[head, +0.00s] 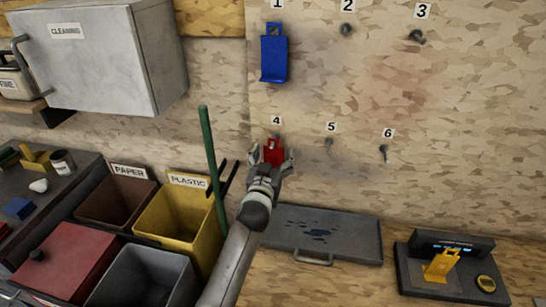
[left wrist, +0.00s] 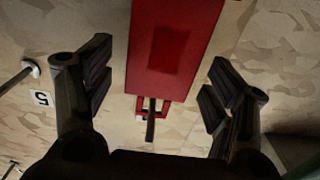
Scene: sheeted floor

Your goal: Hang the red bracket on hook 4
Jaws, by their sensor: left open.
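The red bracket (head: 273,150) is at the board just under the number 4 label (head: 276,120). In the left wrist view the red bracket (left wrist: 172,45) shows close up, and a dark peg, hook 4 (left wrist: 151,125), appears to pass through the opening in its end tab. My left gripper (head: 272,158) is open, with one finger on each side of the bracket. In the left wrist view gaps show between the bracket and both finger pads (left wrist: 155,90). My right gripper is not in view.
A blue bracket (head: 273,57) hangs on hook 1. Hooks 2 (head: 346,30), 3 (head: 417,36), 5 (head: 328,145) and 6 (head: 384,152) are bare. Below are a grey tray (head: 350,240), a yellow bin (head: 160,225) and a green pole (head: 212,165) left of my arm.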

